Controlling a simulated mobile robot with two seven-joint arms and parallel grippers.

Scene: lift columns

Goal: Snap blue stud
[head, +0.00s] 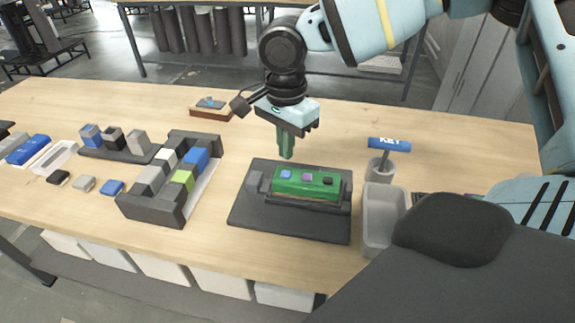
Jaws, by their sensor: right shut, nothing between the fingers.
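A green block (320,182) sits in a dark fixture (290,222) in the middle of the table. On its top are a small blue stud (286,174) at the left, a purple one (306,177) in the middle and a black one (328,181) at the right. My right gripper (286,154) points down with its green fingers shut and empty. Its tips appear above or just behind the blue stud, apart from it; the exact height is hard to tell. My left gripper is not in view.
A dark rack (150,210) with coloured blocks stands at the left, with loose blocks beside it. A grey tray (380,235) and a cup with a blue-handled "KEY" tool (389,144) stand right of the fixture. A small wooden-based item (210,107) lies behind. The back right table is clear.

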